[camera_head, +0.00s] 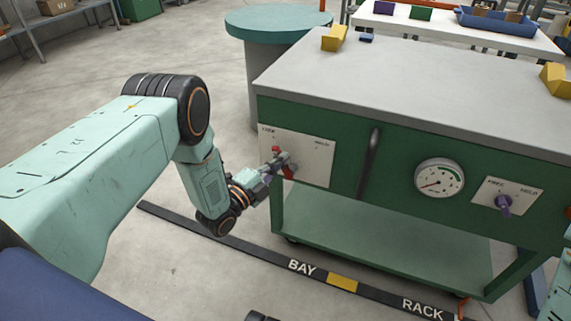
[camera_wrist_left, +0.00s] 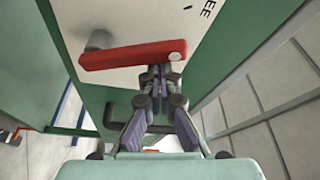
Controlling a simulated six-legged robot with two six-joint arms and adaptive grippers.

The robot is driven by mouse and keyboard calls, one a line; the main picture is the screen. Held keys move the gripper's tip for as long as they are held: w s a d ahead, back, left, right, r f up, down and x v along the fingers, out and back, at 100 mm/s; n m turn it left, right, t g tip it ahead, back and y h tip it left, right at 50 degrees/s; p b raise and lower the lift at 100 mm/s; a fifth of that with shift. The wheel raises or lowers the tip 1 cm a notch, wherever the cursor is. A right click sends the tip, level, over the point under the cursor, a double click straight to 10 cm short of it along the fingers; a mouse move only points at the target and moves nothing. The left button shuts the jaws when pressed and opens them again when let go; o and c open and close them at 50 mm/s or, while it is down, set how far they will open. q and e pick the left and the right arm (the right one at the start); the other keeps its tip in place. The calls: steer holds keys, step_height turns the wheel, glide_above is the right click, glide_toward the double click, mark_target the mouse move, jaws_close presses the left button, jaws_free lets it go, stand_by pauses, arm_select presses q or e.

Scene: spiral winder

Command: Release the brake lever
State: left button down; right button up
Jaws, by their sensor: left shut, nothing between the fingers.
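The red brake lever (camera_head: 276,149) is on a white plate (camera_head: 315,165) at the left of the green cabinet front; my gripper partly hides it. In the left wrist view the lever (camera_wrist_left: 125,55) runs across the plate from a grey pivot (camera_wrist_left: 100,40) to a pale round cap at its right end. My left gripper (camera_head: 281,163) is at the lever, its fingers shut with nothing between them. In the wrist view the fingertips (camera_wrist_left: 157,76) are just below the lever's capped end; I cannot tell if they touch it. My right gripper is not in view.
Right of the plate are a dark vertical handle (camera_head: 369,162), a round gauge (camera_head: 439,178) and a purple knob (camera_head: 503,205) on another plate. Yellow blocks (camera_head: 334,38) sit on the grey top. A round teal table (camera_head: 280,20) stands behind. The floor at left is open.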

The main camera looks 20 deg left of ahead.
arm_select(q)
steer(key=shift+a+f, duration=0.25)
steer(key=shift+a, duration=0.55)
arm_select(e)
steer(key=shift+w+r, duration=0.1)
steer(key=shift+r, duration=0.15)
arm_select(q)
steer(key=shift+a+p, duration=0.1)
steer(key=shift+p, duration=0.2)
